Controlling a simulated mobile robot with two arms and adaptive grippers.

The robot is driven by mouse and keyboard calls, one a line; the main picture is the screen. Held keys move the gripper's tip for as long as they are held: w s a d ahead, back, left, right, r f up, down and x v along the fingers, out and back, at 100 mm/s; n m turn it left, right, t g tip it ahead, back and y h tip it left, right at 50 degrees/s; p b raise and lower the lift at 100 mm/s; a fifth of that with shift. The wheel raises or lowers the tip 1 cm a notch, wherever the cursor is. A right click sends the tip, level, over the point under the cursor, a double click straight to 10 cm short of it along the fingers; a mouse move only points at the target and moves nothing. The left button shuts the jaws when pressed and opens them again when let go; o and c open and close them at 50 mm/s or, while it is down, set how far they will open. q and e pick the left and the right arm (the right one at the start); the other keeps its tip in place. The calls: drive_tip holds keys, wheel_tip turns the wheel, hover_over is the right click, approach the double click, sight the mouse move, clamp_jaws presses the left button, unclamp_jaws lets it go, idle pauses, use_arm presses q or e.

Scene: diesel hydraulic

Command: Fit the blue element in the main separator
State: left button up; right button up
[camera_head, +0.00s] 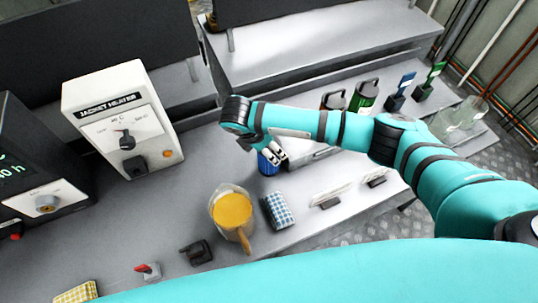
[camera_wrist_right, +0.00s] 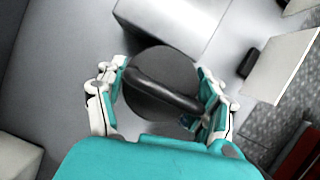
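The blue element (camera_head: 267,163) shows as a small blue cylinder under my right gripper (camera_head: 277,153) in the head view, mostly hidden by the hand. In the right wrist view, a dark round top with a black bar handle (camera_wrist_right: 165,92) lies between the two fingers of my right gripper (camera_wrist_right: 160,95). The fingers appear to touch it on both sides; its blue side is hidden there. I cannot tell whether its base rests on the bench. A grey box (camera_head: 308,153) stands just right of the hand; I cannot tell if it is the main separator. My left gripper is not in view.
A black-topped canister (camera_head: 334,101) and a green one (camera_head: 364,98) stand behind my right forearm. A white jacket heater box (camera_head: 122,122) stands left. A jug of yellow liquid (camera_head: 231,210) and a blue checked cloth (camera_head: 279,211) lie in front. Bare bench (camera_head: 180,195) is left of the jug.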

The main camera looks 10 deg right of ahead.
drive_tip(key=c, duration=1.2)
drive_tip(key=shift+o, duration=0.2)
drive_tip(key=shift+r, duration=0.1)
